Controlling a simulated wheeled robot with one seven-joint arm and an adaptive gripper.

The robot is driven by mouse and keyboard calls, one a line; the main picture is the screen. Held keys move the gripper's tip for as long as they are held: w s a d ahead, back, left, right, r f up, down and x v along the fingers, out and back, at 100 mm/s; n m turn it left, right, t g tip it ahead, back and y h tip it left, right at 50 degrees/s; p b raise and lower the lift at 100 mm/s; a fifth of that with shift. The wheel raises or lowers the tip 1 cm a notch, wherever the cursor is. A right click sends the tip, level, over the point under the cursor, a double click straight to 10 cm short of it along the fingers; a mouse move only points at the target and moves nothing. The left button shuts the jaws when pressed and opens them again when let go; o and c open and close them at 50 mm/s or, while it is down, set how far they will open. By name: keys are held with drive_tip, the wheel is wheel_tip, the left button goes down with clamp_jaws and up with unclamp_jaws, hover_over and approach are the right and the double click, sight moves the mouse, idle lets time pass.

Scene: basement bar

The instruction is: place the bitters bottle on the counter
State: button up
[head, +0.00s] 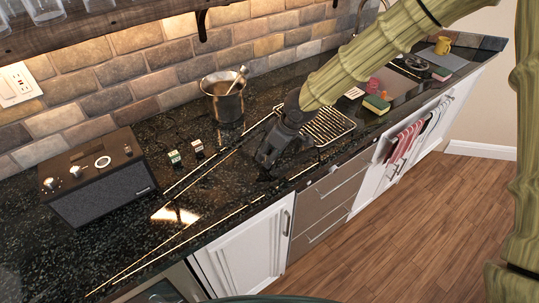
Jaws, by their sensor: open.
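The black granite counter (150,238) runs from the lower left to the upper right along a brick wall. My gripper (266,166) is open, pointing down low over the counter's middle near its front edge. I cannot make out a bitters bottle. Anything between or behind the dark fingers is hidden, and I cannot tell whether the fingertips touch the counter. Two small items stand left of my gripper: one green and white (174,158), one white with a dark top (198,147). They are too small to identify.
A speaker (105,190) stands at left. A metal pot (223,104) with a spoon stands near the wall. A wire rack (332,126) lies right of my gripper, with sponges (376,104) beyond. A yellow mug (443,46) is far right. The front-left counter is clear.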

drive_tip(key=b+v, duration=0.1)
drive_tip(key=v, duration=0.9)
drive_tip(key=shift+d+r, duration=0.2)
drive_tip(key=shift+r, duration=0.1)
